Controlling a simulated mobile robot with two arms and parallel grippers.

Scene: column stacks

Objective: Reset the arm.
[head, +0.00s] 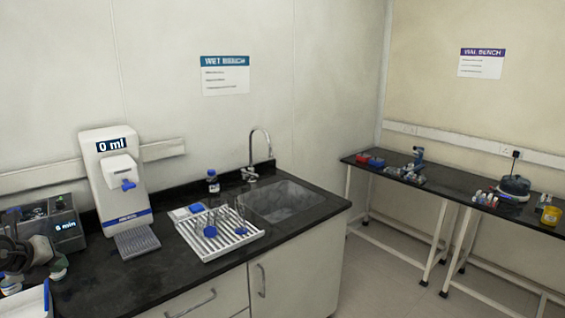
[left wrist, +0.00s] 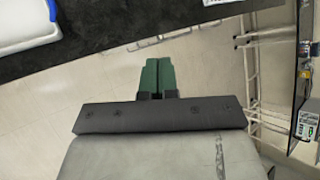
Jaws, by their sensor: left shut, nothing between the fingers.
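My left gripper (left wrist: 152,77) shows in the left wrist view, with its two green fingers side by side and touching. It is shut and empty, with pale floor behind it. A dark counter edge (left wrist: 120,45) lies beyond the fingertips. In the head view I cannot make out the left gripper's fingers. My right gripper is in neither view.
The dark wet bench (head: 186,268) carries a white dispenser (head: 105,185) reading 0 ml, a white rack (head: 215,240) and a sink (head: 287,200). A second bench (head: 450,187) stands along the right wall. The floor (head: 385,275) between them is clear.

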